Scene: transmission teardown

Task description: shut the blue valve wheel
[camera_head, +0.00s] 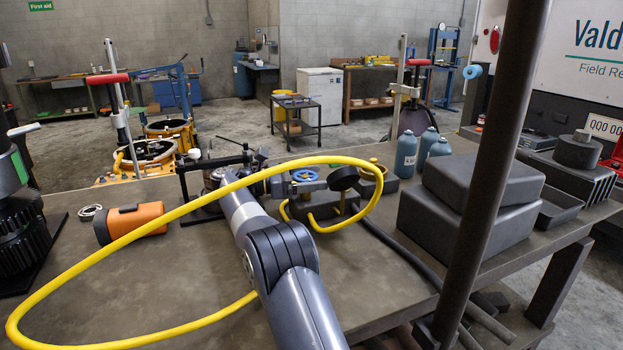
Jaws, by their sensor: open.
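The blue valve wheel (305,175) sits near the middle of the workbench, on a small pipe fitting with a dark round gauge-like part (343,178) to its right. My arm reaches up from the bottom of the picture and bends right at the wrist. My gripper (290,187) is just left of the wheel, open, its fingers small and dark. I cannot tell whether they touch the wheel. The wheel's lower part and stem are partly hidden by the gripper and by the fitting.
A yellow hose (110,257) loops across the workbench (400,285) and around my arm. A dark post (497,170) stands at right, near grey cases (484,178). An orange cylinder (137,221) lies at left. Bare bench lies beside my arm.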

